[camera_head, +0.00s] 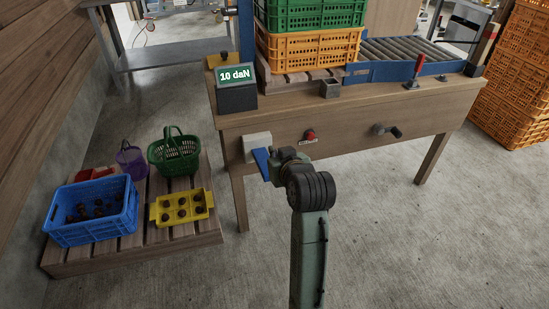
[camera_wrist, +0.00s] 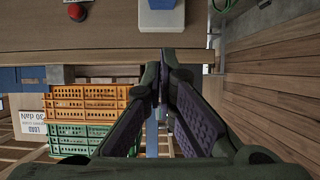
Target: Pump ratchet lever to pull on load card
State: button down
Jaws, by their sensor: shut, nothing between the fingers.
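The display (camera_head: 236,74) on the bench reads 10 daN. My gripper (camera_head: 264,164) is shut and empty in front of the bench's left front edge, near a white box (camera_head: 257,146). Its fingertips (camera_wrist: 163,62) meet in the wrist view.
The bench (camera_head: 345,139) carries an orange crate (camera_head: 311,50) and a green crate (camera_head: 314,15) stacked, and a roller track (camera_head: 400,49). A pallet (camera_head: 130,250) with baskets stands left.

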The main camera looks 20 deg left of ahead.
send_over(265, 163)
jog(key=s+d, duration=0.2)
jog(key=f, duration=0.4)
jog(key=shift+w+a+p, duration=0.15)
jog(key=shift+w+p, duration=0.1)
jog(key=shift+p, duration=0.05)
jog(key=shift+s+d+f, duration=0.1)
jog(key=shift+s+f, duration=0.1)
jog(key=shift+f, duration=0.45)
jog(key=shift+s+d+f, duration=0.1)
jog(key=shift+s+f, duration=0.05)
jog(key=shift+f, duration=0.45)
jog(key=shift+d+f, duration=0.1)
jog(key=shift+f, duration=0.45)
jog(key=shift+s, duration=0.1)
